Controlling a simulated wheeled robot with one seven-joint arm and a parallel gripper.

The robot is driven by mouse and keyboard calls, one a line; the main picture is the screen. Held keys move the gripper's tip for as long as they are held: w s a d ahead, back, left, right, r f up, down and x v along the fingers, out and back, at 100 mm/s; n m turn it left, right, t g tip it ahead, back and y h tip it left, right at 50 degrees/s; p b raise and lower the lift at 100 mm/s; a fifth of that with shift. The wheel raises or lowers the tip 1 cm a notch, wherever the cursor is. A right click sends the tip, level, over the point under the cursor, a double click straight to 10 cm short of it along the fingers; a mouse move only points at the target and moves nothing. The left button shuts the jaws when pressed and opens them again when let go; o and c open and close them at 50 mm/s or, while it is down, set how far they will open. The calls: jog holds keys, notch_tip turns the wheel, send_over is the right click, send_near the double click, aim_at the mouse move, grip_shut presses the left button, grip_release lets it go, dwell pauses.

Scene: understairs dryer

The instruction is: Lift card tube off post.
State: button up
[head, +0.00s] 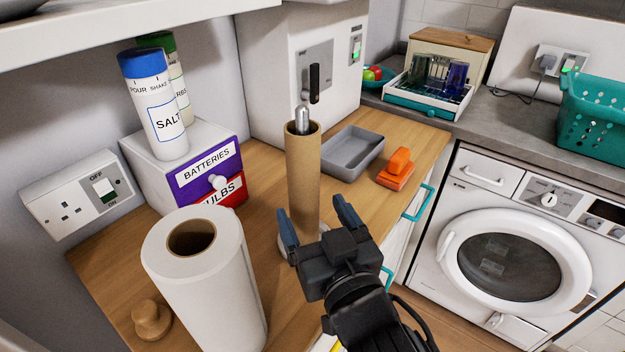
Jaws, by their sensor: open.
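The brown card tube (304,180) stands upright on the wooden worktop, around a post. The post's metal tip (302,119) sticks out of the tube's open top. A pale round base (284,240) shows at the tube's foot, partly hidden by my gripper. My gripper (316,224) is open, with its two blue-grey fingers pointing towards the lower part of the tube. In this view one finger overlaps the tube's lower left and the other is to its right. I cannot tell whether either finger touches it.
A white paper roll (215,280) stands close at the front left, beside a wooden knob (152,320). A grey tray (343,153) and an orange object (397,168) lie behind right. A drawer box (190,172) carries shakers (155,108). A washing machine (510,250) stands right.

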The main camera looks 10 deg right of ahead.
jog(key=w, duration=0.2)
jog(key=w+a+p, duration=0.1)
jog(key=w, duration=0.2)
jog(key=w+p, duration=0.1)
jog(key=w, duration=0.1)
jog(key=shift+w+a, duration=0.15)
jog(key=c, duration=1)
jog(key=shift+r, duration=0.15)
